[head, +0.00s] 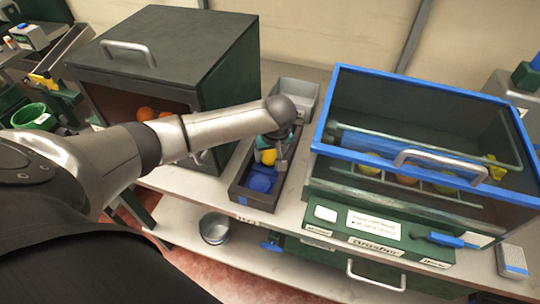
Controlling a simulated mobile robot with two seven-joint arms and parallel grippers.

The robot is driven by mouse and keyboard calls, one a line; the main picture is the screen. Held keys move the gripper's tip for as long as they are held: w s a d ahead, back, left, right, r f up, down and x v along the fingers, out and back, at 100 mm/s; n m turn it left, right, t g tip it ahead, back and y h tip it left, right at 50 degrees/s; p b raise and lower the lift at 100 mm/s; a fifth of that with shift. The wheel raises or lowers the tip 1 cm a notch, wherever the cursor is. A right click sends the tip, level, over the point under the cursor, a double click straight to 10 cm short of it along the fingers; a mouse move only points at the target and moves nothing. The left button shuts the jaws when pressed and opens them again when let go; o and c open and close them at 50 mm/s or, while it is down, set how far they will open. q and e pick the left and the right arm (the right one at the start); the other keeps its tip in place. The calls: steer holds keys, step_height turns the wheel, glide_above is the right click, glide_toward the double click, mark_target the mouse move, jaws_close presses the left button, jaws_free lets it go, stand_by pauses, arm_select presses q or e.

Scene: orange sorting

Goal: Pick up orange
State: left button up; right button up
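Two oranges (147,114) show inside the dark green cabinet on the left, partly hidden by my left arm. Another orange-coloured round fruit (405,179) lies behind the clear front of the blue-framed box (331,118), between yellowish ones. My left gripper (276,164) points down over the narrow dark tray (236,196), between the cabinet and the box. A small yellow object (268,157) shows right beside its fingers; I cannot tell whether they touch or hold it. My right gripper is out of view.
The green cabinet (200,52) has a dark top with a handle. Blue items (261,181) lie in the tray's near part. A grey bin (298,90) stands behind it. A labelled green panel (375,232) fronts the box. The pale counter (190,181) has a clear strip before the cabinet.

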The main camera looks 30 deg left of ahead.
arm_select(q)
steer(key=c, duration=0.8)
